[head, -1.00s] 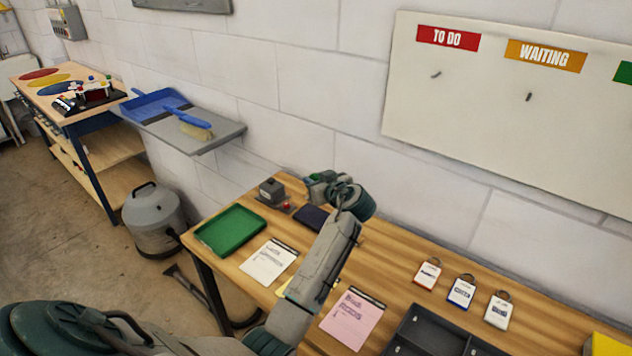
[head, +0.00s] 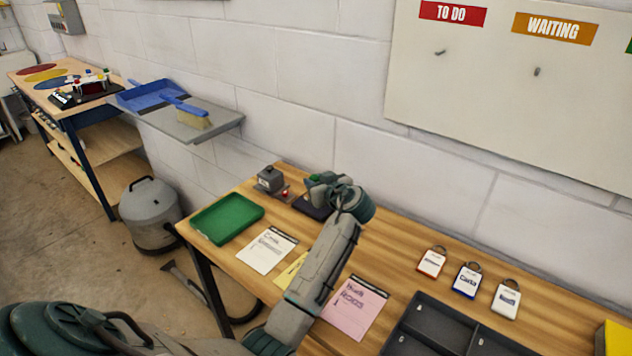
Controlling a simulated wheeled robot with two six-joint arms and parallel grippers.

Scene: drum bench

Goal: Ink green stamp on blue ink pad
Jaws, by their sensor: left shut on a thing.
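My left gripper (head: 317,184) is shut over the back of the wooden bench, close above a dark ink pad (head: 312,208). A small bit of green from the green stamp (head: 314,177) shows at the fingers. The rest of the stamp is hidden by the gripper. The pad is partly covered by the gripper, and only its dark front part shows. I cannot tell whether the stamp touches the pad. My right gripper is not in view.
A grey box-like device (head: 270,178) with a red knob stands left of the pad. A green tray (head: 228,218) lies at the bench's left end. White, yellow and pink sheets lie in front, partly under my arm.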

